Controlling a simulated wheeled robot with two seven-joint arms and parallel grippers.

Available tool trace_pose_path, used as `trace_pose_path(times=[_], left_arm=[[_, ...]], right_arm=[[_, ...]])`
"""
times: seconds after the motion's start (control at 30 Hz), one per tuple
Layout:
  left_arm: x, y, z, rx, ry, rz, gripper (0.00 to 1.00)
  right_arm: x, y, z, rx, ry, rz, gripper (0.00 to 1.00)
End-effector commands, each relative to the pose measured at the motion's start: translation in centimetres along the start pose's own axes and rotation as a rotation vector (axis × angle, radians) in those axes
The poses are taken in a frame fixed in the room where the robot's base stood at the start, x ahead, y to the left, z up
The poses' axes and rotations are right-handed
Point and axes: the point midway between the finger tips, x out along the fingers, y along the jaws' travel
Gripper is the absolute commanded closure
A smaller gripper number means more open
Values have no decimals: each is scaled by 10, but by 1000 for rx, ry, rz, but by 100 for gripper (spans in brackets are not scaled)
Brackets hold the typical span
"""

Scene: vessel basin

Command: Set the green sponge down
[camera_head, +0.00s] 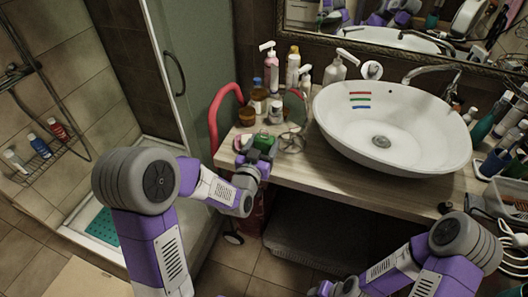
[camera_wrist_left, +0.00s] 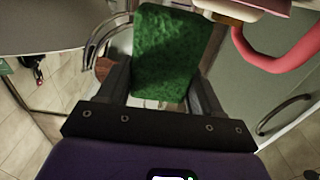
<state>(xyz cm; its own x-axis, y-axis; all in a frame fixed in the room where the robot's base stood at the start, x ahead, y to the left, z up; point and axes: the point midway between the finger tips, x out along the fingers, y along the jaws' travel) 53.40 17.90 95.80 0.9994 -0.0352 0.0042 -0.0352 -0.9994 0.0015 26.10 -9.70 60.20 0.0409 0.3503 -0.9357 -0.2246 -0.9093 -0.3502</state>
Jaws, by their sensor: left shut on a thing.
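The green sponge (camera_head: 263,142) is in my left gripper (camera_head: 256,158), over the left front part of the wooden counter (camera_head: 335,178). In the left wrist view the sponge (camera_wrist_left: 168,52) fills the space between the two dark fingers of the left gripper (camera_wrist_left: 163,85). The gripper is shut on it. I cannot tell from these views whether the sponge's underside touches the counter. My right arm shows at the bottom right of the head view, but its gripper is out of the picture.
A white basin (camera_head: 430,150) fills the counter's middle and right. A red curved handle (camera_head: 215,112) rises at the counter's left. A metal ring-like item (camera_head: 291,142) lies right beside the sponge.

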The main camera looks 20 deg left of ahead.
Motion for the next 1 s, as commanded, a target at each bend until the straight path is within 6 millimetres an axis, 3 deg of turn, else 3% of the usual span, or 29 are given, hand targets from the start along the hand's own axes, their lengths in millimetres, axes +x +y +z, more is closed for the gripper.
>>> trace_pose_path(times=[0.2,0.6,0.63,0.77,1.0], left_arm=[[0,-1,33,1,-4,-1,63],[0,0,35,0,0,-1,63],[0,0,35,0,-1,-1,32],[0,0,34,0,-1,0,12],[0,0,34,0,-1,0,9]], right_arm=[[11,4,-1,0,0,0,57],[15,6,-1,0,0,0,57],[14,5,-1,0,0,0,57],[14,5,-1,0,0,0,57],[13,5,-1,0,0,0,57]])
